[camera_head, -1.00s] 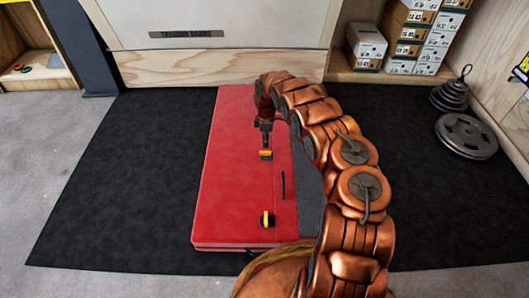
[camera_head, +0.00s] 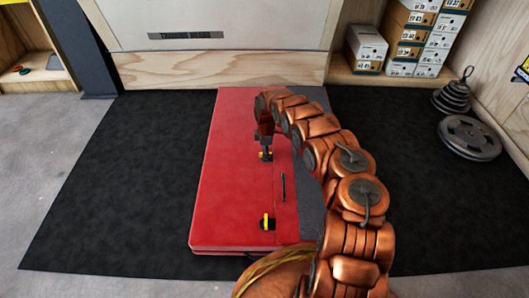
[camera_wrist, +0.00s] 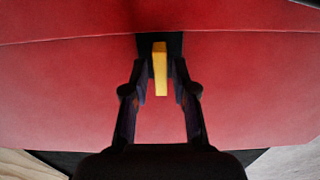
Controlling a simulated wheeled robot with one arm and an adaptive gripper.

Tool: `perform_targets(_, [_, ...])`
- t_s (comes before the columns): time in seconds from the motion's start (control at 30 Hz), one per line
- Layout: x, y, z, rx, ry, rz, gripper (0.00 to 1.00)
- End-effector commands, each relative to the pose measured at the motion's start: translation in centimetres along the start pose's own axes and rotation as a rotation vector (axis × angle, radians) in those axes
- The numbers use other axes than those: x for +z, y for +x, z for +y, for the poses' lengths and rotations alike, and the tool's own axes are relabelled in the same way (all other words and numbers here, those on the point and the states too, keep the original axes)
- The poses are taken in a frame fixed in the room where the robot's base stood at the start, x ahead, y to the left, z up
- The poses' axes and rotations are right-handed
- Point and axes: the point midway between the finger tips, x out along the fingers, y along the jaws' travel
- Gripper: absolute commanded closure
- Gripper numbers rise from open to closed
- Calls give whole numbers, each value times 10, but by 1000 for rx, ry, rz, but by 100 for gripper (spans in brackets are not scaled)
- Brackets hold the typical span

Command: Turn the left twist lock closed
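A red case (camera_head: 235,180) lies flat on a black mat. It has two yellow-and-black twist locks along a seam on its right part. The near lock (camera_head: 266,222) is in plain view. My gripper (camera_head: 266,149) is pointing down at the far lock (camera_head: 266,156) and partly hides it. In the wrist view, the far lock's yellow handle (camera_wrist: 160,70) stands between the fingers of my gripper (camera_wrist: 161,75), its long side running along them. The fingers are open, with a narrow gap visible on each side of the handle.
A dark carry handle (camera_head: 283,187) sits on the case between the locks. My arm covers the case's right side. Weight plates (camera_head: 468,138) lie at the right, and shoe boxes (camera_head: 402,50) stand on a shelf behind. The mat left of the case is clear.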

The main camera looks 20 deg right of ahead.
Motion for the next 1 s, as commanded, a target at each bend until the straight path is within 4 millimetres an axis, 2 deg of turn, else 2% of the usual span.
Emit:
perform_targets(0.03, [0, 0, 0, 0, 0, 0, 81])
perform_targets(0.2, [0, 0, 0, 0, 0, 0, 99])
perform_targets(0.23, [0, 0, 0, 0, 0, 0, 100])
perform_targets(0.67, [-1, -1, -1, -1, 21, 0, 100])
perform_targets(1.0, [-2, -4, -2, -3, 206, -1, 100])
